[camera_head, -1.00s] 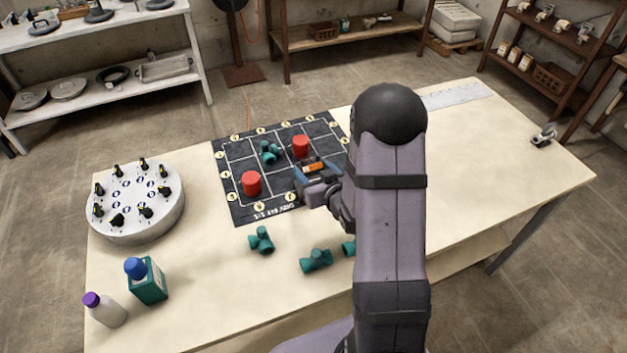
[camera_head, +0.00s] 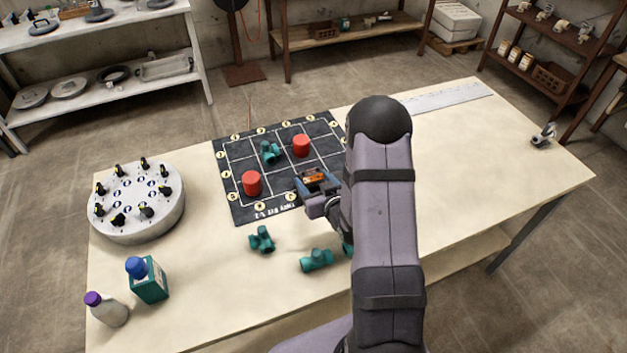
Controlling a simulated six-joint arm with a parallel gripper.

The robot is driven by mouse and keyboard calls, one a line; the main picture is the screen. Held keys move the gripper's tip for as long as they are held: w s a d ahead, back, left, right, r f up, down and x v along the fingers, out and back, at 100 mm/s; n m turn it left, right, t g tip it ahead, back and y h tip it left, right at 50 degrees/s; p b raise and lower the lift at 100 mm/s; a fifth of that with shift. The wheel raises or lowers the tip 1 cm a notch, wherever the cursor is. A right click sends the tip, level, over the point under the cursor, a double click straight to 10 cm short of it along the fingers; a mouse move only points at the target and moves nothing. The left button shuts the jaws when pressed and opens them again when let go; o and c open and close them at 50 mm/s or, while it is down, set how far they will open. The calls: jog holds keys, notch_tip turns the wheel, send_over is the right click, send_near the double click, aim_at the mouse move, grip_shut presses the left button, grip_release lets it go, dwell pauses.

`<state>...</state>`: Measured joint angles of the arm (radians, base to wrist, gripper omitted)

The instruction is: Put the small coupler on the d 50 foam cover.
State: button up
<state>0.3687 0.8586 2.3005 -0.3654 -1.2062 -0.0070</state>
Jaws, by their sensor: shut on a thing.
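My gripper (camera_head: 316,186) is over the front right part of a dark gridded mat (camera_head: 237,207) on the table. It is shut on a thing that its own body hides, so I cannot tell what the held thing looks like. A small coupler and a d 50 foam cover cannot be picked out by name. Two red cylinders stand on the mat, one at the front left (camera_head: 252,184) and one behind my gripper (camera_head: 301,146). A green pipe fitting (camera_head: 270,152) lies on the mat left of the rear red cylinder.
More green fittings lie in front of the mat, one at left (camera_head: 262,240), one at right (camera_head: 317,260), another partly behind my arm. A round white stand (camera_head: 135,226) with black-and-yellow pieces and two bottles (camera_head: 148,280) (camera_head: 105,309) stand at left. The table's right side (camera_head: 480,150) is mostly clear.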

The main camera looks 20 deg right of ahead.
jog(key=shift+f, duration=0.15)
jog(key=o, duration=1)
jog(key=shift+o, duration=0.2)
